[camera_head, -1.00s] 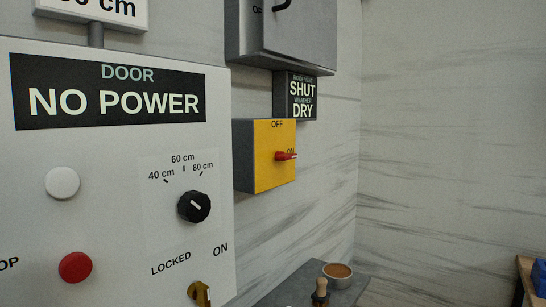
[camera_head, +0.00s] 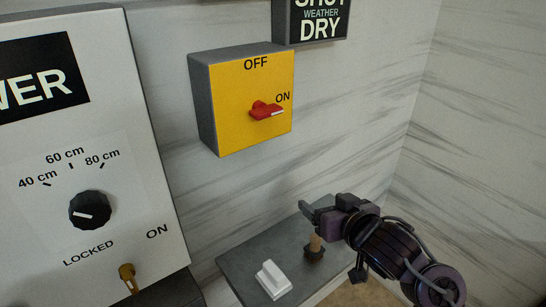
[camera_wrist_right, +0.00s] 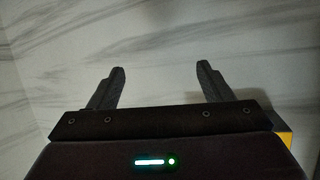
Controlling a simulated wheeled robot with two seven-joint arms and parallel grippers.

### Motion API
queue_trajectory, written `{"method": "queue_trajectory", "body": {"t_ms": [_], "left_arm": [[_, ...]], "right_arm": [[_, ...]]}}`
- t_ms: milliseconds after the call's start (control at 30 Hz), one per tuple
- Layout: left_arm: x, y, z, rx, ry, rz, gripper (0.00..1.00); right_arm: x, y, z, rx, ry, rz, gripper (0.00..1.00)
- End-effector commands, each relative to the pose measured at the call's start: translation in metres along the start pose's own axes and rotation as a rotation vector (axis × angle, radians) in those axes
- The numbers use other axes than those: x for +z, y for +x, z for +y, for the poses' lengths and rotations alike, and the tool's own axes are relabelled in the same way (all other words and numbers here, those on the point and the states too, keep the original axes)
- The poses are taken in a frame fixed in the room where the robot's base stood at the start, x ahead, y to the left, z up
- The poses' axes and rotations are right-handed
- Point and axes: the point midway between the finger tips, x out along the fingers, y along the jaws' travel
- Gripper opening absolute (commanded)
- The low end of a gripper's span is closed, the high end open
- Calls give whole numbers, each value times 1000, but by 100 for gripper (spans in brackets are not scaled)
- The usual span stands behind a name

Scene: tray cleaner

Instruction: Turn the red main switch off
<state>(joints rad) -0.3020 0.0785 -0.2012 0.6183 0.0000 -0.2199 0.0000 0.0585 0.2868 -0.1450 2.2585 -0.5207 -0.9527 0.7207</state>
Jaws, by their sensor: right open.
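The red main switch (camera_head: 266,110) is a red handle on the front of a yellow box (camera_head: 230,95) with grey sides, fixed to the marbled wall. OFF is printed at the top and ON at the right. The handle lies sideways with its pale-marked end towards ON. My right gripper (camera_head: 312,209) is below and to the right of the box, apart from it, above a grey shelf. In the right wrist view the fingers (camera_wrist_right: 160,85) are spread and empty, facing the wall. A yellow edge (camera_wrist_right: 285,138) shows at the lower right there. My left gripper is out of view.
The grey shelf (camera_head: 240,263) below holds a white block (camera_head: 273,280) and a wooden-handled tool (camera_head: 314,245). A weather sign (camera_head: 322,20) hangs above.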

Motion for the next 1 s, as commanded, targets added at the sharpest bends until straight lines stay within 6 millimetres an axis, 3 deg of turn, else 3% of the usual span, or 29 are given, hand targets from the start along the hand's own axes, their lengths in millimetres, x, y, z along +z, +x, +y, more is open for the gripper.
{"method": "queue_trajectory", "body": {"t_ms": [33, 100, 233, 333, 467, 800, 1000], "left_arm": [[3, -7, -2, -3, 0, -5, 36], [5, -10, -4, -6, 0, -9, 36], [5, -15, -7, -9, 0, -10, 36], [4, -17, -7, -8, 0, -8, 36], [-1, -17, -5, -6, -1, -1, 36], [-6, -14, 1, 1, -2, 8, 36], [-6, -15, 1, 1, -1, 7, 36]], "right_arm": [[-53, -18, -16, -49, -30, 104, 73], [-100, -41, -38, -120, -55, 204, 73], [-150, -80, -72, -228, -102, 314, 73], [-166, -98, -87, -275, -124, 349, 73], [-173, -101, -95, -299, -131, 361, 73], [-189, -56, -111, -300, -128, 360, 73], [-196, -39, -117, -300, -129, 359, 73]]}}
